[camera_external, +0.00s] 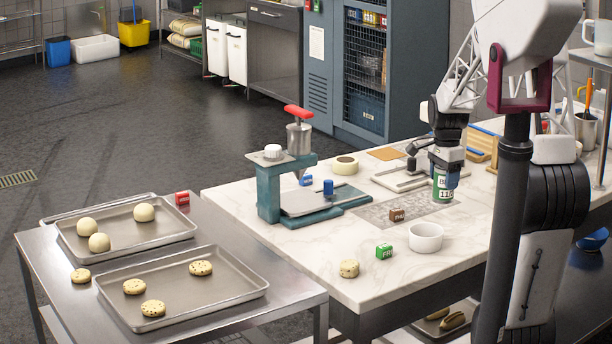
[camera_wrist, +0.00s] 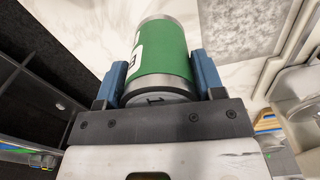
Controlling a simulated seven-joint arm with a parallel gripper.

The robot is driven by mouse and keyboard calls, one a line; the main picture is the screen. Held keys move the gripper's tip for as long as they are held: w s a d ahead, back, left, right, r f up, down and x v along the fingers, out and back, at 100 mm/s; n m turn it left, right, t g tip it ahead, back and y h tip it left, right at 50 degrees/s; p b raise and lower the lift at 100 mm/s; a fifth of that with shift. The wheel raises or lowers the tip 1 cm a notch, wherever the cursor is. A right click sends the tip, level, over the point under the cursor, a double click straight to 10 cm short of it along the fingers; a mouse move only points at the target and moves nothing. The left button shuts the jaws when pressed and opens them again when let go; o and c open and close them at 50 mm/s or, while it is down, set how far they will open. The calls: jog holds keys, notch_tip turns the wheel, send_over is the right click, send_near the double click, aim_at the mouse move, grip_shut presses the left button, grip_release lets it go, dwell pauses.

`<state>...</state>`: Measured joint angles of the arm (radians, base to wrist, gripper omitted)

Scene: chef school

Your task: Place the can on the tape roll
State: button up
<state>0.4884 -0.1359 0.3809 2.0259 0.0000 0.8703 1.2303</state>
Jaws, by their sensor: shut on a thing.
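My gripper (camera_external: 447,168) is shut on a green can with a white label (camera_external: 442,185), above the right part of the marble table. In the wrist view the can (camera_wrist: 165,55) sits between the two blue fingers of my gripper (camera_wrist: 160,80), its metal end towards the camera. I cannot tell whether the can's far end touches the table. The tape roll (camera_external: 345,165), cream-coloured, lies flat on the table to the left of the can, towards the back. The tape roll does not show in the wrist view.
A teal press with a red handle (camera_external: 270,185) stands left of the tape roll.

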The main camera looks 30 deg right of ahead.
jog(key=w+a+r, duration=0.1)
jog(key=w, duration=1.3)
jog(key=w+a+r+n, duration=0.1)
jog(key=w+a, duration=0.1)
jog(key=w, duration=1.3)
jog(key=shift+a+r+n, duration=0.2)
jog(key=shift+r+n, duration=0.1)
jog(key=shift+w, duration=0.1)
send_over(345, 160)
jog(key=shift+d+f, duration=0.15)
jog(key=shift+f, duration=0.6)
jog(key=shift+f, duration=1.8)
jog(key=shift+f, duration=0.1)
jog(key=o, duration=1.1)
